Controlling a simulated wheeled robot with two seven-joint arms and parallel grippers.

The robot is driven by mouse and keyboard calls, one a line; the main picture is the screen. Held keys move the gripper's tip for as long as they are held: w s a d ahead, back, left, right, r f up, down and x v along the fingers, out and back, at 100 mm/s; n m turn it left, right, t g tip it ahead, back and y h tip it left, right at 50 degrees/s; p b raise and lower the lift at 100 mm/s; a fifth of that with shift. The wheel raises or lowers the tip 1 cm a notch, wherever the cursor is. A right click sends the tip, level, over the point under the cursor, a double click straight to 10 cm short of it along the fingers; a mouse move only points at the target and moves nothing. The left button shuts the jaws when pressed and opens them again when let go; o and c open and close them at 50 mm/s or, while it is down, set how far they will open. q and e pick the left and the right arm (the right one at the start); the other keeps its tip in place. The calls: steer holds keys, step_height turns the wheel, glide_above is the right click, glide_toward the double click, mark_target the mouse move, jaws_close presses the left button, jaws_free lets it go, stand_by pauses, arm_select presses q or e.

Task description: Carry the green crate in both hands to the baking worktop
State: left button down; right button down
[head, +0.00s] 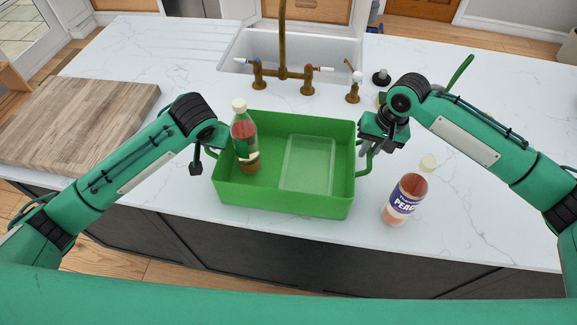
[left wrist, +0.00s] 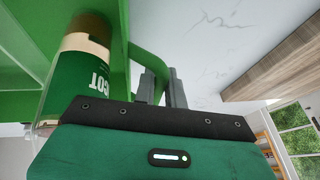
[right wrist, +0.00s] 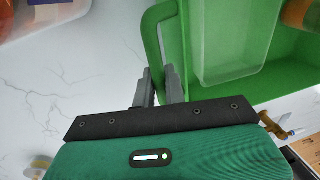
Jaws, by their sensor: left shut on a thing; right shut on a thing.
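The green crate (head: 285,203) is on or just above the white marble worktop, in front of the sink; I cannot tell if it touches. Inside it are a bottle with a cream cap and green label (head: 245,140) at its left end and a clear lidded box (head: 308,163). My left gripper (head: 210,155) is at the crate's left end, and in the left wrist view its fingers (left wrist: 160,85) are shut on the green handle (left wrist: 148,62). My right gripper (head: 366,148) is at the right end, and in the right wrist view its fingers (right wrist: 160,85) are shut on the other handle (right wrist: 153,35).
A wooden board (head: 75,120) lies at the left. The sink (head: 330,50) with brass taps (head: 282,72) is behind the crate. Worktop at the far right is clear.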

arm_select(q)
steer(key=shift+r, duration=0.15)
arm_select(e)
steer(key=shift+r, duration=0.15)
